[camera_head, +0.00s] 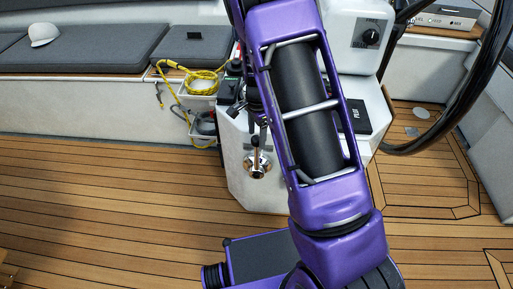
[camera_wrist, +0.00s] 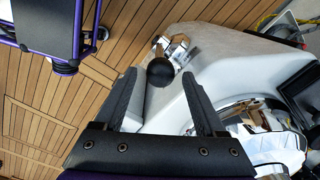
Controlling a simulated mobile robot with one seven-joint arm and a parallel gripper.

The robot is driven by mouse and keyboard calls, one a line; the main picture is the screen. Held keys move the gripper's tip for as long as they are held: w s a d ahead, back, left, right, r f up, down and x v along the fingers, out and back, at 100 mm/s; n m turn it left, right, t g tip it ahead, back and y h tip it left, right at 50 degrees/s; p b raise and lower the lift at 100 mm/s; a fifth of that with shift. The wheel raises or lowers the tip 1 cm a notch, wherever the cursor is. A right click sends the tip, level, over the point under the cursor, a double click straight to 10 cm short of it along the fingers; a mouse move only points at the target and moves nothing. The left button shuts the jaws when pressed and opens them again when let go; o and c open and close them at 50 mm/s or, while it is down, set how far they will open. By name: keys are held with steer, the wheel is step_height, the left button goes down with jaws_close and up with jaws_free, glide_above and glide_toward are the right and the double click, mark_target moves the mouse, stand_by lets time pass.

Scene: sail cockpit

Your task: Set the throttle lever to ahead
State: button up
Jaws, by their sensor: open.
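The throttle lever (camera_wrist: 160,72) shows its round black knob in the wrist view, with its chrome mount (camera_wrist: 174,47) just beyond on the side of the white pedestal. In the head view the chrome mount (camera_head: 257,165) is low on the pedestal's left face, with the lever rising from it. My gripper (camera_wrist: 160,76) is open and empty. Its two dark fingers point toward the lever, and the knob appears between the fingertips in the wrist view. I cannot tell how far beyond the tips it is. In the head view my purple arm hides most of the gripper.
A steering wheel (camera_head: 470,95) stands at right. A yellow rope (camera_head: 195,75) and bins are behind at left, near a cushioned bench (camera_head: 85,50) with a white cap (camera_head: 43,34). The wooden floor (camera_head: 110,190) at left is clear.

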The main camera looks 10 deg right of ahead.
mark_target(256, 146)
step_height(256, 146, down, 6)
steer(key=shift+w+b, duration=0.15)
steer(key=shift+b, duration=0.25)
jaws_close()
steer(key=shift+r, duration=0.1)
stand_by(1.1)
